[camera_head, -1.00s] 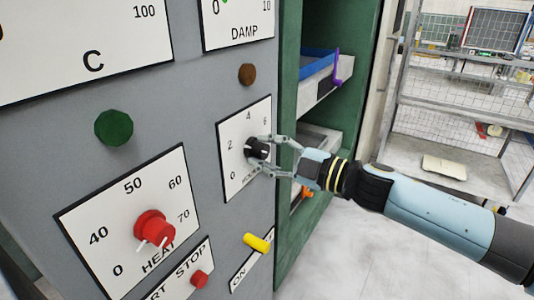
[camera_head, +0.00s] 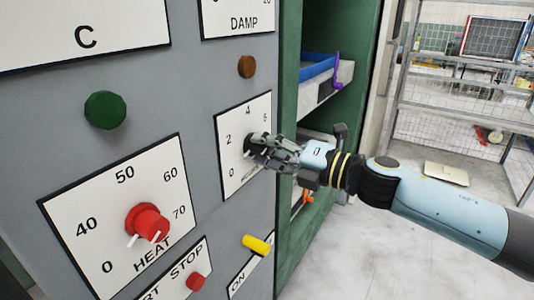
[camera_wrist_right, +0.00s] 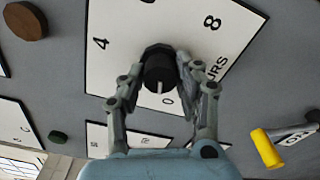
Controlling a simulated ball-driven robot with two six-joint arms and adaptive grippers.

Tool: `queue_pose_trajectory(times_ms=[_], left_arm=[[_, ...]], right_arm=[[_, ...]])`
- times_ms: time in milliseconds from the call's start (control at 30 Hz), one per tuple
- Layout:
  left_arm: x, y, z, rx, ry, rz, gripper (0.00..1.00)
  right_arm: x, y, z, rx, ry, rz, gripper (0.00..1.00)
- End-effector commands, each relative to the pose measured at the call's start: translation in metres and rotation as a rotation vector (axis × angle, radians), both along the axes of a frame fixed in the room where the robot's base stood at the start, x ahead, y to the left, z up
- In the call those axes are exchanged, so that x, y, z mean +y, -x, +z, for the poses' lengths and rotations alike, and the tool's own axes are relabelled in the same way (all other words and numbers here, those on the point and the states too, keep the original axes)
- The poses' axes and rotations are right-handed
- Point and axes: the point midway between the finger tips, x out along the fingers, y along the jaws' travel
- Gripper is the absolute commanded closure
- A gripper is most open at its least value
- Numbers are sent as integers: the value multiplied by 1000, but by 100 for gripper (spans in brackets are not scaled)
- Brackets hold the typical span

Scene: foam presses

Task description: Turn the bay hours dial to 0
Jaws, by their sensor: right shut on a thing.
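The bay hours dial is a black round knob (camera_wrist_right: 158,70) on a white plate (camera_head: 232,184) with numbers and a partly hidden HOURS label. In the right wrist view the 0, 4 and 8 show around the knob. Its white pointer line points down in that view, at or very near the 0. My right gripper (camera_head: 254,148) is shut on the knob, with one finger on each side of it in the right wrist view (camera_wrist_right: 158,82). My left gripper is not in view.
Below left is a red HEAT knob (camera_head: 148,222) on its own plate. A red START/STOP button (camera_head: 196,281), a yellow switch (camera_head: 256,245), a green knob (camera_head: 105,110) and a brown knob (camera_head: 247,67) are nearby. A green-framed opening with shelves is at the right.

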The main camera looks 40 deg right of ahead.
Motion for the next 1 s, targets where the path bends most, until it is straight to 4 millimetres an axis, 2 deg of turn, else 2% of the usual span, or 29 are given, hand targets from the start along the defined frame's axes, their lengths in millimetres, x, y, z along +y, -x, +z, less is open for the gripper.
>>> queue_pose_trajectory(times_ms=[33,400,967,1000], left_arm=[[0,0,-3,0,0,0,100],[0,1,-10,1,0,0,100],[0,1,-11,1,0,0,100],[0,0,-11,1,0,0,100]], right_arm=[[0,1,-4,-7,29,0,99],[0,1,-4,-67,178,1,99],[0,1,-4,-76,202,1,99],[0,1,-4,-76,202,1,63]])
